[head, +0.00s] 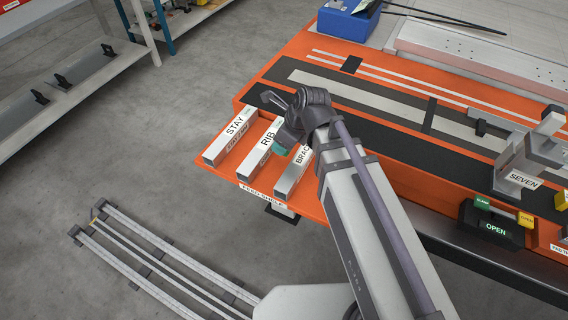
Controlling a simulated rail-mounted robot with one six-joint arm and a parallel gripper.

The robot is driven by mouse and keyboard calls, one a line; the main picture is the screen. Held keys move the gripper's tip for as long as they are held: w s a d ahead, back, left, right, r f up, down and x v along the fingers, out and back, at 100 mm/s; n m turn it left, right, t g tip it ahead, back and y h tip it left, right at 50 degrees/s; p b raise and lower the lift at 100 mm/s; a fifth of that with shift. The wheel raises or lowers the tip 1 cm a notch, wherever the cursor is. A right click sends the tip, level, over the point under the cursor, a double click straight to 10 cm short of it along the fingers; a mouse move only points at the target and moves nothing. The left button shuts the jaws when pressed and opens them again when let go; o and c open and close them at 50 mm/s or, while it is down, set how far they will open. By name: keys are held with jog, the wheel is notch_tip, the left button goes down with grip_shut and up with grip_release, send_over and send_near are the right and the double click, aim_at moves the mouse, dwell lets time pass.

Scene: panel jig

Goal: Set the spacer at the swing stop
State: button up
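I cannot pick out a spacer or a swing stop by name in the head view. Three pale bars lie side by side on the feed shelf (222,172) of the orange bench: a STAY bar (229,143), a RIB bar (258,158) and a partly hidden bar whose label begins BRAC (291,176). My gripper (271,99) is above the shelf and the bench's left end, its dark fingers pointing left. Whether its fingers are apart or hold anything is unclear.
Two boxes, one reading OPEN (495,229), sit at the bench's front right. A blue box (348,20) and a pale perforated beam (480,58) are at the back. A floor rail (150,262) lies lower left. A grey shelf (60,85) stands far left; floor between is clear.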

aim_at(284, 160)
notch_tip(284, 160, down, 6)
jog(key=b, duration=0.4)
jog(key=shift+r, duration=0.2)
jog(key=shift+r+p, duration=0.3)
jog(key=shift+f, duration=0.25)
jog(key=o, duration=0.9)
jog(key=shift+r, duration=0.1)
jog(key=shift+o, duration=0.2)
